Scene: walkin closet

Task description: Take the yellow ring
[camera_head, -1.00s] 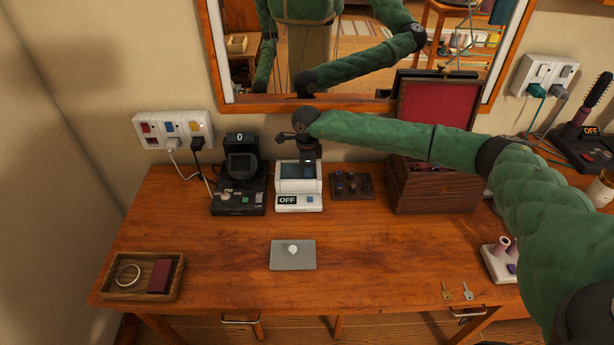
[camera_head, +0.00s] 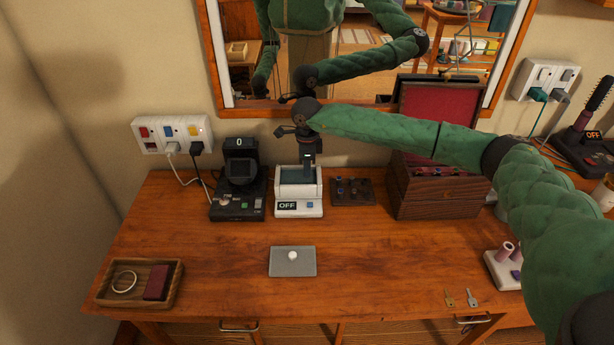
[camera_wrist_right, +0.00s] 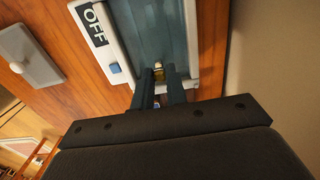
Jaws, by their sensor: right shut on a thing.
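My right gripper (camera_head: 309,172) points down over the open basin of a white device (camera_head: 299,208) labelled OFF. In the right wrist view, its two fingers (camera_wrist_right: 160,79) are shut on a small yellow ring (camera_wrist_right: 158,70), which shows at the fingertips above the bluish basin of the white device (camera_wrist_right: 124,52). Most of the ring is hidden by the fingers. In the head view the ring is too small to make out clearly. My left gripper is not in view.
A black device (camera_head: 238,205) stands left of the white one. A dark tray with small pieces (camera_head: 352,198) and an open wooden box (camera_head: 436,199) stand right. A grey plate (camera_head: 292,270) lies in front. A wooden tray (camera_head: 175,290) is at front left. The tabletop between is mostly clear.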

